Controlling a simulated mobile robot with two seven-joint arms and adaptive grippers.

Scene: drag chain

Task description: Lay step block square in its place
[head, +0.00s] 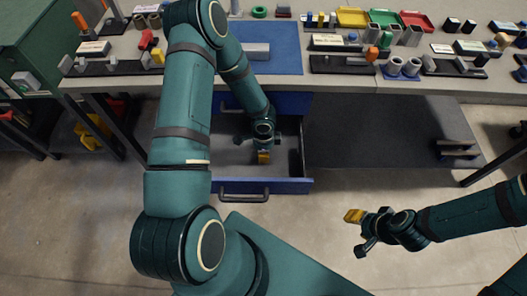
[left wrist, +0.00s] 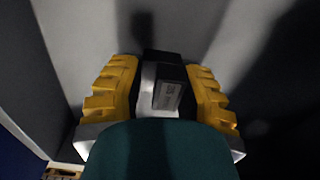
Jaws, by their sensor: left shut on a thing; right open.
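My left gripper (head: 263,157) is down inside the open blue drawer (head: 290,186). In the left wrist view its yellow fingers (left wrist: 163,95) are on both sides of a dark block with a light metal part and a small label, which looks like the step block (left wrist: 170,90). The gripper is shut on it. Its lower part is hidden by my gripper body, and I cannot tell whether it touches the drawer floor. In the head view the block is not clearly visible. My right gripper (head: 360,232) is open and empty, out over the floor at the right.
The drawer walls stand close around my left gripper; its front handle (head: 245,196) faces me. Above is the workbench (head: 340,85) with a blue mat (head: 285,62), a metal block (head: 256,52), labelled fixtures (head: 340,63) and coloured trays (head: 352,17). A green cabinet (head: 40,40) is at left.

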